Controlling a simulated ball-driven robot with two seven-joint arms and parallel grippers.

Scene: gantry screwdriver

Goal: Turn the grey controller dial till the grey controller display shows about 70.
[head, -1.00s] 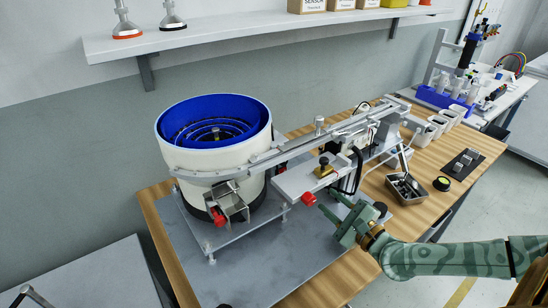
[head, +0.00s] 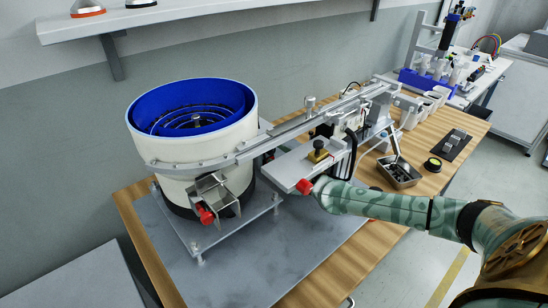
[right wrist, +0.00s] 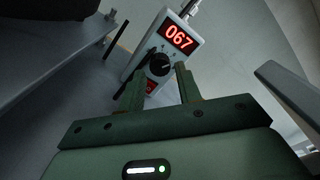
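The grey controller (right wrist: 166,45) shows in the right wrist view, tilted, at the top middle. Its red-lit display (right wrist: 179,38) reads 067. Its round black dial (right wrist: 158,64) is below the display, with a light pointer mark. My right gripper (right wrist: 160,79) is open, with one finger to each side of the dial. I cannot tell whether the fingers touch it. In the head view my right forearm reaches in from the right to the feeder, and the gripper and controller are hidden there. My left gripper is in neither view.
A white bowl feeder with a blue inside (head: 190,108) stands on a grey plate (head: 240,262) on the wooden table. A rail (head: 285,132) runs from it to the right. A red knob (head: 304,187) is close to my right arm. A metal parts tray (head: 400,172) stands right.

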